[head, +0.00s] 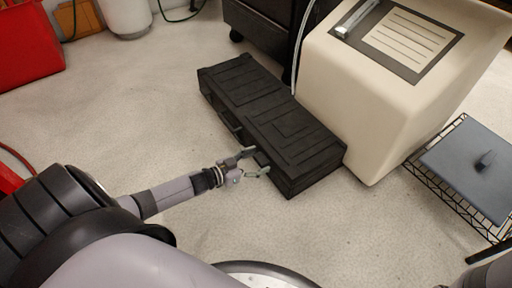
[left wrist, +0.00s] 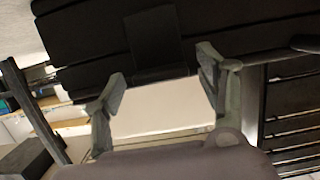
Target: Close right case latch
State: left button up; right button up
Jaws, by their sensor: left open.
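The black case (head: 272,122) lies flat on the floor with its lid down. Its handle (head: 230,124) is on the front side. My left gripper (head: 257,163) is at the front side near the case's right end, with its fingers spread and nothing between them. In the left wrist view the dark case (left wrist: 85,45) fills the top, and a flat latch-like flap (left wrist: 158,42) shows on it. The open left gripper (left wrist: 162,82) has one finger on each side below that flap. Whether the fingers touch the case is unclear. My right gripper is out of view.
A large beige box-shaped unit (head: 395,110) stands close against the case's right rear. A dark wheeled cabinet (head: 262,30) is behind it. A wire rack (head: 425,185) with a grey panel stands at right. The floor in front of the case is clear.

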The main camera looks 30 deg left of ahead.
pick_arm(q)
jog(key=v, duration=1.2)
jog(key=shift+d, duration=0.1)
dwell(0.4)
